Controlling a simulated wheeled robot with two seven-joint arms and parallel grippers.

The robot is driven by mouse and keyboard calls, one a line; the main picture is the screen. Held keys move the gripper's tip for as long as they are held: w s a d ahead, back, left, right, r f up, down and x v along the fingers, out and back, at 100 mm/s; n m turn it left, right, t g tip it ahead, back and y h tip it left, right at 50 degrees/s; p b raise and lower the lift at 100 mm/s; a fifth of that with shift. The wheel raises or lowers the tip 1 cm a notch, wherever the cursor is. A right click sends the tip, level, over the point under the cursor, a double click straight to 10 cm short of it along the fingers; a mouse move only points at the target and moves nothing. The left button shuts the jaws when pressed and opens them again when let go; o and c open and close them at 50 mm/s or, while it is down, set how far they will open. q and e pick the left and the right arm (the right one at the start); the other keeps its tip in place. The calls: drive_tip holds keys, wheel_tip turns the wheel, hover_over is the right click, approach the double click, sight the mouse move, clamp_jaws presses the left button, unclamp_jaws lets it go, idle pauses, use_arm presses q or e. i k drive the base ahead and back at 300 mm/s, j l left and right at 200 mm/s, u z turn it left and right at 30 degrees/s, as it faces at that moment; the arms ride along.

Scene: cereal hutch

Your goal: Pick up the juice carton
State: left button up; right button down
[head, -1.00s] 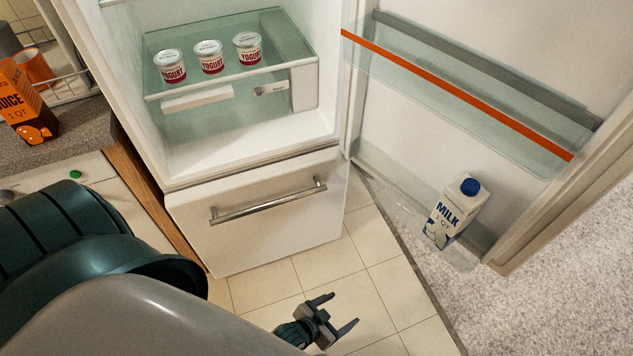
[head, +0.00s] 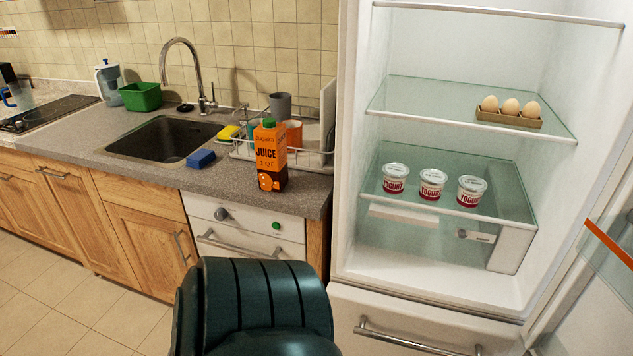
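The orange juice carton (head: 270,157) stands upright on the grey counter (head: 222,186), close to its front edge and in front of the dish rack. One of my dark green arm parts rises at the bottom middle, below and in front of the counter. Neither of my grippers shows in the head view now. Nothing is touching the carton.
The open fridge at right holds three yogurt cups (head: 432,184) and an egg tray (head: 508,120). A dish rack (head: 312,158) with cups stands behind the carton. A blue sponge (head: 201,159), a sink (head: 160,138), a faucet (head: 187,66) and a green tub (head: 140,96) are to the left.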

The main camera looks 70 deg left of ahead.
sight(270, 144)
drive_tip(key=u, duration=2.6)
